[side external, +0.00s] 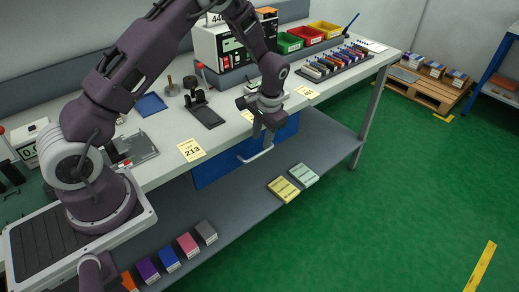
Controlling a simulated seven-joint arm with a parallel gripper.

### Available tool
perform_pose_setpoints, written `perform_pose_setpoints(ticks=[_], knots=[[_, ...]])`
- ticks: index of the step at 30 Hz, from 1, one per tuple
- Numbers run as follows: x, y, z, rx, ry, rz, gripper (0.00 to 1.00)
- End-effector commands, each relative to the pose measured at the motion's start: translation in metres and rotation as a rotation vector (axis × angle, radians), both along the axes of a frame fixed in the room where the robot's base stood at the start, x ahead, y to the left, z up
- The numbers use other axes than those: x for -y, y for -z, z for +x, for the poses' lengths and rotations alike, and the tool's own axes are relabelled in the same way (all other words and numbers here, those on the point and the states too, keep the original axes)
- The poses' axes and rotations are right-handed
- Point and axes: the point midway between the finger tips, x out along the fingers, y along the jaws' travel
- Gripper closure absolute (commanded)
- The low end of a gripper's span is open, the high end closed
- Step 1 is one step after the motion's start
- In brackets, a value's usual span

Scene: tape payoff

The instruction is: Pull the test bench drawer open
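The blue drawer (214,169) sits under the front edge of the test bench (222,135). A pale bar handle (254,155) runs across its front. Whether the drawer is fully shut is hard to tell from this angle. My gripper (263,134) points down in front of the bench edge, over the right part of the drawer front. Its two fingers stand apart, with the tips just above the right end of the handle. Contact with the handle cannot be made out. The gripper covers part of the drawer front.
A lower shelf (235,205) below the drawer holds yellow and pale green packs (284,189) and several coloured boxes (188,245). A black stand (203,108) and a white instrument (215,45) are on the bench. The green floor (400,200) in front is clear.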

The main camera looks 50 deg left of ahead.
Motion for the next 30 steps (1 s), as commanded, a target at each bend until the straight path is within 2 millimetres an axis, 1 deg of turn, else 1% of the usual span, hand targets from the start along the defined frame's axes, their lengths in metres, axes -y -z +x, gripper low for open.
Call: perform_pose_setpoints(ticks=[3,6,9,12,18,19,21,24,30], knots=[[-0.004,0.024,-0.002,-0.005,-0.001,-0.001,0.67],[-0.007,0.042,-0.002,-0.005,-0.001,-0.001,0.67],[-0.01,0.055,-0.001,-0.003,-0.001,-0.001,0.67],[-0.011,0.06,-0.001,-0.001,0.0,-0.001,0.67],[-0.011,0.061,-0.001,0.0,-0.001,-0.001,0.67],[-0.011,0.061,-0.001,-0.001,-0.001,-0.001,0.69],[-0.011,0.061,-0.001,-0.001,-0.001,-0.001,0.83],[-0.011,0.061,-0.001,-0.001,0.0,-0.001,1.0],[-0.011,0.061,-0.001,-0.001,-0.001,-0.001,1.0]])
